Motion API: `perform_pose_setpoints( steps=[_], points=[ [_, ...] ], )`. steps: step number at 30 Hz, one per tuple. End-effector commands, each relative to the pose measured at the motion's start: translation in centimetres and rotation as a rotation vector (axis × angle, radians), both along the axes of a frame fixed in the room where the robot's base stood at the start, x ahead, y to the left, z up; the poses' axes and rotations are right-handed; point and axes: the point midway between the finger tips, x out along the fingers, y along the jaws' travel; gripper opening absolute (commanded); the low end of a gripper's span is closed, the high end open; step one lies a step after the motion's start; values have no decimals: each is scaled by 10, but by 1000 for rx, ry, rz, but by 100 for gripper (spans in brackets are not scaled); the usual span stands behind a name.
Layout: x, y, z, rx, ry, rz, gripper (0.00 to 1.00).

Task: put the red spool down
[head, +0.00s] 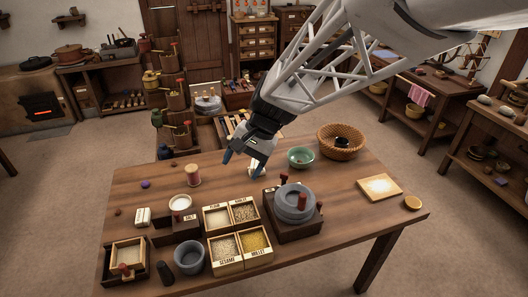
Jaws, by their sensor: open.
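The red spool (193,175), with pale wooden ends and reddish thread, stands upright on the wooden table (330,215) towards its back left. My gripper (243,164) is above the back middle of the table, to the right of the spool and apart from it. Its blue-grey fingers are spread open, with nothing seen held between them. A small pale object (258,173) shows just below the right finger; I cannot tell what it is or whether the finger touches it.
A grey quern (294,205) and labelled grain boxes (225,246) stand in front of my gripper. A green bowl (301,158) and wicker basket (341,141) are behind right. A purple ball (145,184) lies left of the spool.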

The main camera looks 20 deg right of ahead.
Motion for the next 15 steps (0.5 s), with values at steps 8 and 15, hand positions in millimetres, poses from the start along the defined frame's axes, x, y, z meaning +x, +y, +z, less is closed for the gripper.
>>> perform_pose_setpoints(
  steps=[8, 15],
  points=[
    [-57, -17, 21, -147, -121, 144, 71],
    [-103, -33, 33, -279, -219, 265, 71]
  ],
)
